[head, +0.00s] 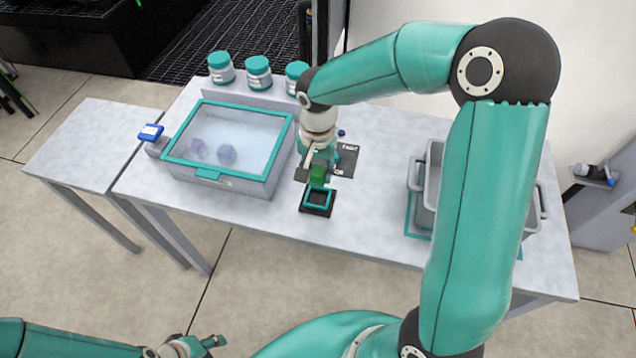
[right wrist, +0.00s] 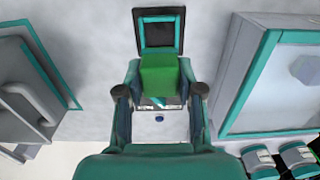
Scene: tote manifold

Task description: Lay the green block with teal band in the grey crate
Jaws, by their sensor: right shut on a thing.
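The green block (head: 317,175) is between the fingers of my right gripper (head: 316,182), which is shut on it. In the right wrist view the block (right wrist: 158,76) shows as a green face between both fingers (right wrist: 158,82); its teal band is not clear. It is by a small black, teal-rimmed square holder (head: 317,210); I cannot tell whether it is clear of the table. The grey crate (head: 416,176) stands on the table to the right, partly hidden by my right arm. My left gripper (head: 205,344) is low at the bottom left, away from the table, its opening unclear.
A teal-rimmed clear-lidded box (head: 228,180) with purplish things inside stands left of my right gripper. Several teal-lidded jars (head: 258,73) line the back. A dark plate (head: 346,158) lies behind the holder. Table between holder and crate (head: 375,205) is clear.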

